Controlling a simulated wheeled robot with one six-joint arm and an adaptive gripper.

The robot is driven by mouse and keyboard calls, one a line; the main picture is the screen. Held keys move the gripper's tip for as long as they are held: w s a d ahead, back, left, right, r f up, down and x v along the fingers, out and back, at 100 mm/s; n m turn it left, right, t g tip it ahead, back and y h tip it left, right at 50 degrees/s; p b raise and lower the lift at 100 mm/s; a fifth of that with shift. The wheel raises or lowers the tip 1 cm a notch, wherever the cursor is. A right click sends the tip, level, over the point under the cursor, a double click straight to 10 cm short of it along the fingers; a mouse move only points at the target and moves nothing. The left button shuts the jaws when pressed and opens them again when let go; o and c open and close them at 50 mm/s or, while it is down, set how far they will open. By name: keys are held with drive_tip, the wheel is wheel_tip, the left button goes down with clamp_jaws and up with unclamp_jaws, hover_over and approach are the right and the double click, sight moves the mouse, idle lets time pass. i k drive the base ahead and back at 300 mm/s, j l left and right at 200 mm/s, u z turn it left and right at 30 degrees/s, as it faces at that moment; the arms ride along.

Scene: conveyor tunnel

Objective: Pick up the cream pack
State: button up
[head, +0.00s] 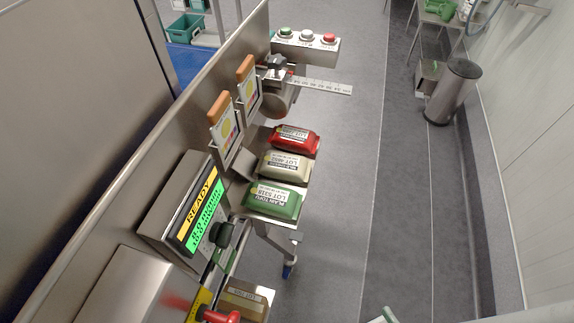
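The cream pack (286,166) lies in the middle of a row of three packs on a narrow metal shelf (272,217) at the side of the machine. It has a printed label with a lot number. The red pack (295,139) lies just behind it and the green pack (274,201) just in front. Both are very close to it; I cannot tell if they touch it.
A display reading READY (201,212) stands left of the packs. Behind them are orange-topped cards (222,118), a ruler (320,86) and a button box (306,44). A carton (245,299) and red handle (222,317) are in front. Floor (345,190) right of the shelf is clear.

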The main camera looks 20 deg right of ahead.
sight(295, 169)
drive_tip(key=k+z, duration=0.55)
drive_tip(key=z, duration=0.15)
drive_tip(key=k+l+z, duration=0.15)
drive_tip(key=k+z, duration=0.25)
drive_tip(key=i, duration=0.1)
